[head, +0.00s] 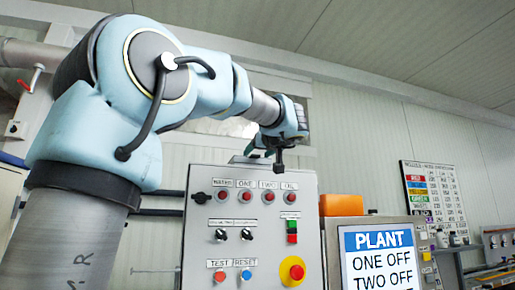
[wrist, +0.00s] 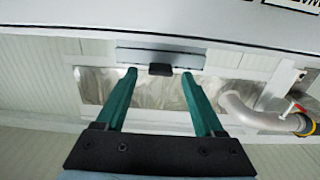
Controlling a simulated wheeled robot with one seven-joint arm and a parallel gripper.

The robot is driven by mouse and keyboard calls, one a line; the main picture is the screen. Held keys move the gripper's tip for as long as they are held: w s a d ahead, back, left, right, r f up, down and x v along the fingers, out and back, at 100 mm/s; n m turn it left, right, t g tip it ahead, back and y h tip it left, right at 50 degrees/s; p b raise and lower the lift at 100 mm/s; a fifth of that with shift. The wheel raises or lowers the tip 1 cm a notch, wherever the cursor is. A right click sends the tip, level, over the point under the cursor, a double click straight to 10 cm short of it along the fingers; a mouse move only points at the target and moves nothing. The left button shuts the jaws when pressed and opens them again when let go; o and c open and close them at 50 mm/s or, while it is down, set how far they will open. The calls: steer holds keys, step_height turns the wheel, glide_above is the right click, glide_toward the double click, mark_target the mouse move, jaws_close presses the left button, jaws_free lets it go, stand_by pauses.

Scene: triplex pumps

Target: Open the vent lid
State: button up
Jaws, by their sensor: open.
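My gripper (head: 270,152) is above the top edge of the grey control panel in the head view. In the wrist view my gripper (wrist: 159,73) has its two green fingers apart. A small black handle (wrist: 160,69) lies between the fingertips, with a gap on each side. It is at the edge of a flat grey flap (wrist: 135,55), which looks like the vent lid. In the head view a grey piece (head: 240,159) shows on top of the panel, partly hidden by my gripper. I cannot tell the lid's angle.
The control panel (head: 208,262) with buttons and knobs is below my gripper. An orange box (head: 341,205) and a PLANT screen (head: 378,240) are to the right. A grey pipe (wrist: 245,115) with a red-handled valve shows in the wrist view.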

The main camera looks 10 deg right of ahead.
steer(key=shift+w+a, duration=0.1)
steer(key=shift+w, duration=0.3)
steer(key=shift+c, duration=0.2)
jaws_close()
stand_by(1.0)
